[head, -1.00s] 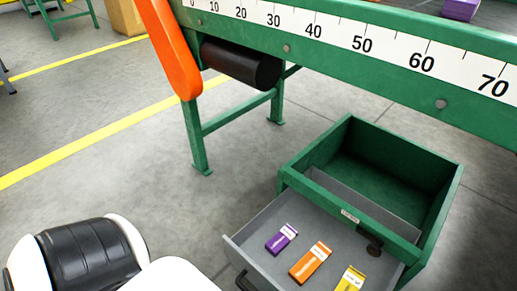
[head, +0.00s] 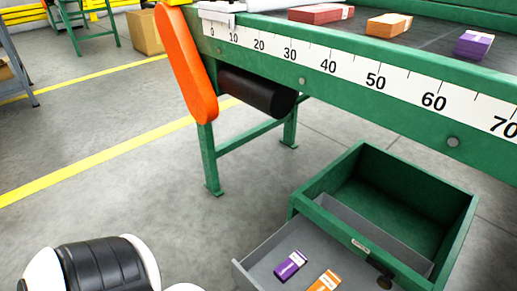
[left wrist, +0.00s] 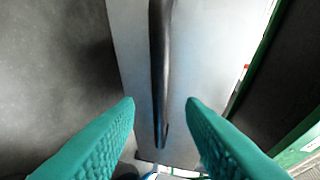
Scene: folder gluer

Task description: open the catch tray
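The catch tray (head: 264,244) is a grey drawer, seen in the head view at the bottom, standing partly out of a green box (head: 462,240). A purple carton (head: 290,266) and an orange carton (head: 325,281) lie in it; its near part is cut off by the picture edge. In the left wrist view the tray's grey front (left wrist: 205,50) carries a long black handle (left wrist: 158,70). My left gripper (left wrist: 160,101) is open, its teal fingertips on either side of the handle in the picture; contact is not visible. My right gripper is in neither view.
A green machine frame with a number scale (head: 375,80) runs above the box, with an orange guard (head: 187,62) and black roller (head: 258,92). Carton stacks (head: 388,24) lie on top. The grey floor left of the tray is clear.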

